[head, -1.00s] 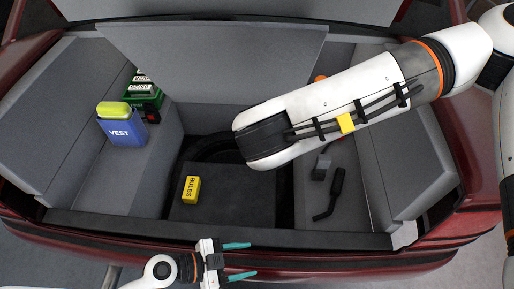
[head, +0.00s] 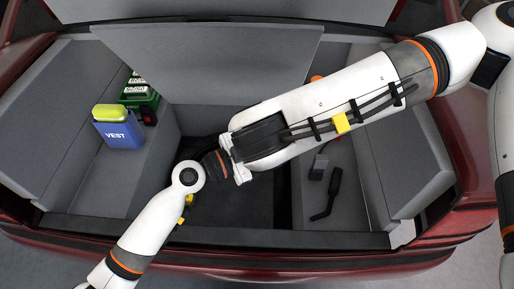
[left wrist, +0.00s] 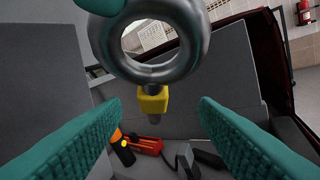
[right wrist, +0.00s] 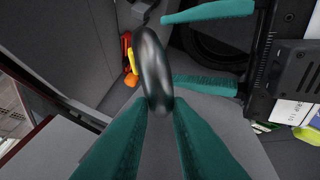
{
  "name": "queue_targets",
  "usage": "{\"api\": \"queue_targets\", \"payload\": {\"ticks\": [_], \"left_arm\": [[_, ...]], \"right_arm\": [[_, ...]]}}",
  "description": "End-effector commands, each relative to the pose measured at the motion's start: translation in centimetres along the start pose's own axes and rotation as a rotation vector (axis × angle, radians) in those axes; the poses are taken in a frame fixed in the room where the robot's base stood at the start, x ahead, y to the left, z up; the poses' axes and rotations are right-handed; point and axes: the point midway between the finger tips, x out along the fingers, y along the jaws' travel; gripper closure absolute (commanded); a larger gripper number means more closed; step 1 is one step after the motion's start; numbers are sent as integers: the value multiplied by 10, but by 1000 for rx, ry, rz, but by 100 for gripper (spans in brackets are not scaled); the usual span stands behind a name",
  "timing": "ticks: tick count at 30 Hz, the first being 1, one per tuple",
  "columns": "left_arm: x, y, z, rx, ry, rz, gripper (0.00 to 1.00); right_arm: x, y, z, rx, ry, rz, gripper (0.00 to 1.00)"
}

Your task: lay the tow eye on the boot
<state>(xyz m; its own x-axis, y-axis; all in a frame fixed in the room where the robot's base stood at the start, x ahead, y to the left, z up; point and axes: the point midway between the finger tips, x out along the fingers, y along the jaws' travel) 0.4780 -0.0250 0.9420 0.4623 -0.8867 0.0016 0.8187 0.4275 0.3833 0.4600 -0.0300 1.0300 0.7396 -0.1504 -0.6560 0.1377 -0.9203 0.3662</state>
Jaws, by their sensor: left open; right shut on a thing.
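The tow eye, a dark metal ring on a short shaft, fills the top of the left wrist view (left wrist: 190,62). A yellow piece shows at its shaft end. In the right wrist view the ring (right wrist: 153,65) is edge-on at the tips of my right gripper (right wrist: 158,108), which is shut on it. My left gripper (left wrist: 157,108) is open, its fingers apart on either side of the yellow piece; I cannot tell whether they touch it. Its fingers also show beside the ring in the right wrist view (right wrist: 205,50). Both grippers are hidden by my arms in the head view. The boot (head: 250,230) lies below.
A blue vest pouch (head: 118,132) and a green box (head: 140,98) stand at the left of the boot. A black tool (head: 328,195) lies at the right. An orange-and-black torch (left wrist: 122,148) shows in the left wrist view.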

Motion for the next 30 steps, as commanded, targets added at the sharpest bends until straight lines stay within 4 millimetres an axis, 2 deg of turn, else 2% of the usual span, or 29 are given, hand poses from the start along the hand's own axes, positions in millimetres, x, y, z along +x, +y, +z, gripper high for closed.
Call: {"api": "queue_targets", "payload": {"ticks": [1, 6, 12, 18, 25, 30], "left_arm": [[12, 0, 2, -2, -4, 0, 45], [43, 0, 1, -2, -2, -1, 45], [68, 0, 0, -1, 0, 0, 45], [78, -1, 0, -1, 1, -1, 45], [78, -1, 1, 0, 0, -2, 45], [78, -2, 1, -1, -1, -3, 72]], "right_arm": [[0, 0, -1, 1, 2, 1, 100], [0, 0, -1, 1, 2, 1, 100], [0, 0, -1, 1, 2, 1, 100], [0, 0, -1, 1, 2, 0, 100], [-1, -1, -1, 1, 3, -5, 100], [-1, -2, -1, 1, 4, -7, 100]]}}
